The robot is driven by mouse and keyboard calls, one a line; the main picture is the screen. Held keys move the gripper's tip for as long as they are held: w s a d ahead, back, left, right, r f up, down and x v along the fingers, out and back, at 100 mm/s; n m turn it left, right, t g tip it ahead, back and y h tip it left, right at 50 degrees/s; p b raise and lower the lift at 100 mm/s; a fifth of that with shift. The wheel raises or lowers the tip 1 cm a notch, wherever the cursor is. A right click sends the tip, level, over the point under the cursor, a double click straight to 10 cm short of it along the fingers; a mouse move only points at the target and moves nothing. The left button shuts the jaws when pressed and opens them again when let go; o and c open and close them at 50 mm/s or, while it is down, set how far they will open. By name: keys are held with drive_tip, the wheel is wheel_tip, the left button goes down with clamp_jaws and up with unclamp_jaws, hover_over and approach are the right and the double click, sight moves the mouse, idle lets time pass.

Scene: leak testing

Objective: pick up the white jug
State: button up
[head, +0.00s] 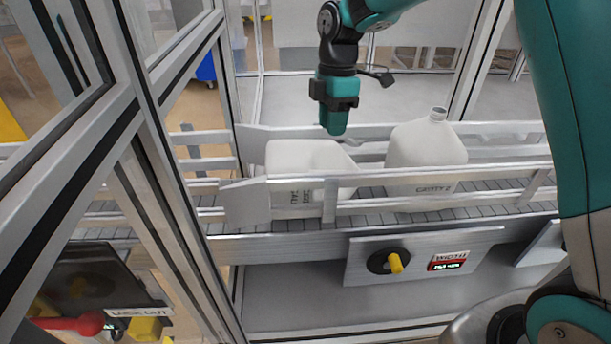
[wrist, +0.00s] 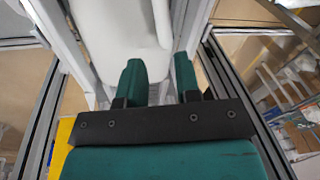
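Two white jugs are on the conveyor in the head view. The right jug (head: 427,146) stands upright with its neck and round mouth on top. The left jug (head: 300,157) sits lower, with no neck visible; the front rail hides part of it. My gripper (head: 335,130) points down above and just behind the left jug's right side, apart from it. In the wrist view, my gripper (wrist: 158,62) has its two green fingers spread with a gap between them. A white jug body (wrist: 112,35) fills the top middle there, beyond the fingers; nothing is clearly held.
Metal rails (head: 400,180) run along the front and back of the conveyor (head: 480,212). A metal frame post (head: 175,190) stands to the left. A plate with a yellow knob (head: 396,263) and a red display is on the front.

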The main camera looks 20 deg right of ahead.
drive_tip(key=p, duration=0.1)
hover_over(328, 168)
drive_tip(key=s, duration=0.2)
drive_tip(key=f, duration=0.5)
drive_tip(key=shift+a+f, duration=0.15)
drive_tip(key=shift+a, duration=0.15)
drive_tip(key=shift+s+a+f+p, duration=0.15)
drive_tip(key=shift+f+p, duration=0.3)
drive_tip(key=shift+f, duration=0.45)
drive_tip(key=shift+s+a+f+p, duration=0.15)
drive_tip(key=shift+f+p, duration=0.25)
drive_tip(key=shift+f, duration=0.5)
drive_tip(key=shift+s+f+p, duration=0.15)
drive_tip(key=shift+f+p, duration=0.3)
drive_tip(key=shift+f, duration=0.45)
drive_tip(key=c, duration=0.5)
